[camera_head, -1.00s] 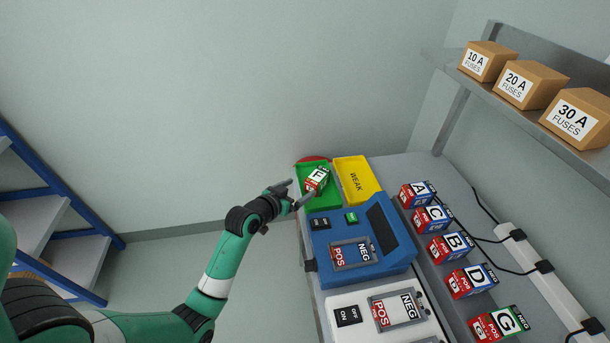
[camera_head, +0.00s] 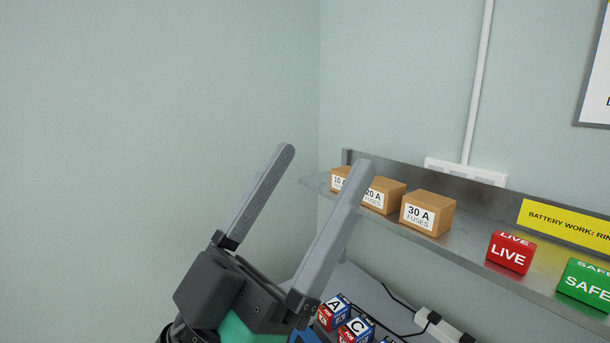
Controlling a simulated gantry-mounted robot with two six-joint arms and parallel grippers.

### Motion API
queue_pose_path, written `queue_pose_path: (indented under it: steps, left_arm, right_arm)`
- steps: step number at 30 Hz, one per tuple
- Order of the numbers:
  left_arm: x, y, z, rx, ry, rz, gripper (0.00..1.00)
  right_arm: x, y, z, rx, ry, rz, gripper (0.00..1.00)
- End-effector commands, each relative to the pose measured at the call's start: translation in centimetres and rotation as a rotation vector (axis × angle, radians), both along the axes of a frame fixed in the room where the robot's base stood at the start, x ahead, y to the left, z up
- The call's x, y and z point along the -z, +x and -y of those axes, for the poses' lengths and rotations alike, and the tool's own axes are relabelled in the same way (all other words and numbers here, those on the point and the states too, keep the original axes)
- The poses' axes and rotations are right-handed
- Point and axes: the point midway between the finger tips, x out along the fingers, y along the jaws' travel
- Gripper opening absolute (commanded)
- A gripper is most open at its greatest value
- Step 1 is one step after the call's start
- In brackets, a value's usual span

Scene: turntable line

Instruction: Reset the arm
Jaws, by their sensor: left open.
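My left gripper (camera_head: 320,160) is raised close to the camera. Its two long grey fingers are spread apart, with nothing between them. Its right finger overlaps the view of the shelf's left end and the fuse boxes. My right gripper is not in view. The trays and the block marked F are out of view or hidden now.
A metal shelf (camera_head: 467,248) holds fuse boxes such as the 30 A box (camera_head: 427,213), a red LIVE block (camera_head: 511,253) and a green SAFE block (camera_head: 584,286). Batteries A (camera_head: 334,310) and C (camera_head: 356,330) stand on the bench below. The left wall area is clear.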

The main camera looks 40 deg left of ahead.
Motion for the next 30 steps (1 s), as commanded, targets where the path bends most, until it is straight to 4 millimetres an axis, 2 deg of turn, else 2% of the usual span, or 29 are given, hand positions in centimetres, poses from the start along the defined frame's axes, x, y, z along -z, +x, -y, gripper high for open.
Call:
queue_pose_path:
  steps: [3, 10, 14, 17, 30]
  left_arm:
    - [-0.8, -0.9, 0.6, 0.017, -0.005, 0.028, 0.92]
    - [-0.9, -0.8, 0.5, 0.015, -0.004, 0.024, 0.92]
    - [-3.1, -0.7, 0.5, 0.014, -0.005, 0.023, 0.92]
    - [-6.7, -0.7, 0.5, 0.014, -0.004, 0.023, 0.92]
    - [-28.9, -0.7, 0.5, 0.014, -0.004, 0.022, 0.92]
  right_arm:
    - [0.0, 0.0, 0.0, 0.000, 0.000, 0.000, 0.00]
    - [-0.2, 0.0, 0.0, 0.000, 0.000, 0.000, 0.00]
    - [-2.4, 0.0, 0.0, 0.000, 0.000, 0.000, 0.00]
    - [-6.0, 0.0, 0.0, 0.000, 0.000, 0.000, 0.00]
    - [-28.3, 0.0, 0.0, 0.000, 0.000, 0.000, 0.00]
